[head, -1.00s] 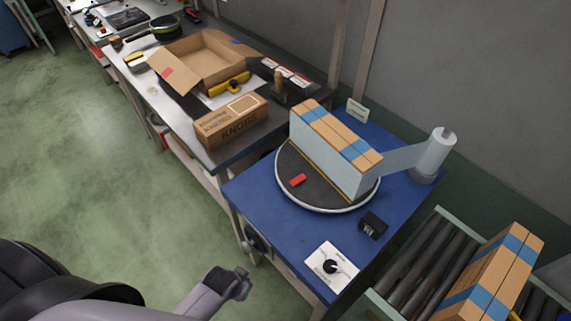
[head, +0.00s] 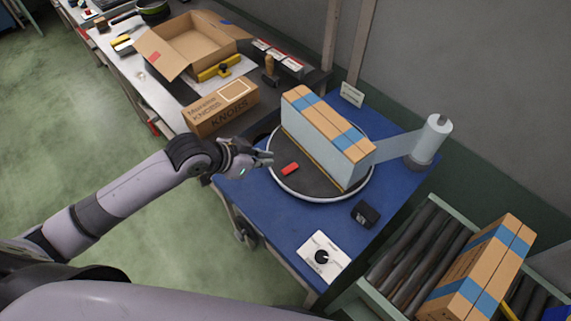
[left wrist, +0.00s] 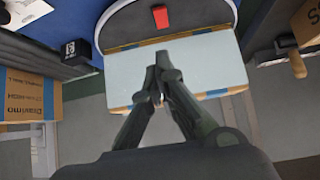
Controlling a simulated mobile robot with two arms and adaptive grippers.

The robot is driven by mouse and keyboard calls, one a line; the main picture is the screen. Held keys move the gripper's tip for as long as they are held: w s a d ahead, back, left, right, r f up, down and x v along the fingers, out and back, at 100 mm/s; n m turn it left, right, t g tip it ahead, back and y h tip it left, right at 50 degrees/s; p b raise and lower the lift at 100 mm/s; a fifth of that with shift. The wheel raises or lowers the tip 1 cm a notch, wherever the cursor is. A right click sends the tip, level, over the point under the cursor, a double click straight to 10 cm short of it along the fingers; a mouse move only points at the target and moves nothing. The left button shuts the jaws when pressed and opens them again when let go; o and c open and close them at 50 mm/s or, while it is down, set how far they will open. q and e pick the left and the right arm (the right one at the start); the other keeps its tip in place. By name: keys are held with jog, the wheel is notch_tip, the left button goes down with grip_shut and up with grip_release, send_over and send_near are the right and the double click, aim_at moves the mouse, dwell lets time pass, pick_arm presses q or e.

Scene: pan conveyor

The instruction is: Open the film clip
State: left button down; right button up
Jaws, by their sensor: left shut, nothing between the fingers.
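A small red block (head: 290,168), which looks like the film clip, lies on the dark turntable (head: 310,184) beside the wrapped carton stack. I cannot tell whether it is open or closed. It also shows in the left wrist view (left wrist: 160,16). The carton stack (head: 330,125) stands on the turntable. A pale film band (head: 396,148) runs from it to the film roll (head: 431,138). My left gripper (head: 268,157) is shut and empty, left of the red block at the turntable's rim. Its fingertips (left wrist: 159,75) meet in the left wrist view. My right gripper is out of view.
On the blue table (head: 262,206) are a black box (head: 365,214) and a white panel with a knob (head: 322,256). A KNOBS carton (head: 222,110) stands close behind my left gripper. A roller conveyor (head: 420,240) holds another carton stack (head: 478,270).

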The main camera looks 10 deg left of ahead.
pick_arm(q)
jog(key=shift+a+r, duration=0.1)
jog(key=shift+r, duration=0.65)
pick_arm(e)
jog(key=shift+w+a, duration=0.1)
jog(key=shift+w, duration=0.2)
pick_arm(q)
jog(key=shift+w, duration=0.1)
jog(key=p, duration=0.2)
send_over(286, 174)
notch_tip(286, 174, down, 7)
jog(key=shift+w+f, duration=0.1)
jog(key=shift+f, duration=0.05)
notch_tip(286, 174, down, 3)
jog(key=shift+r, duration=0.2)
jog(key=shift+f, duration=0.65)
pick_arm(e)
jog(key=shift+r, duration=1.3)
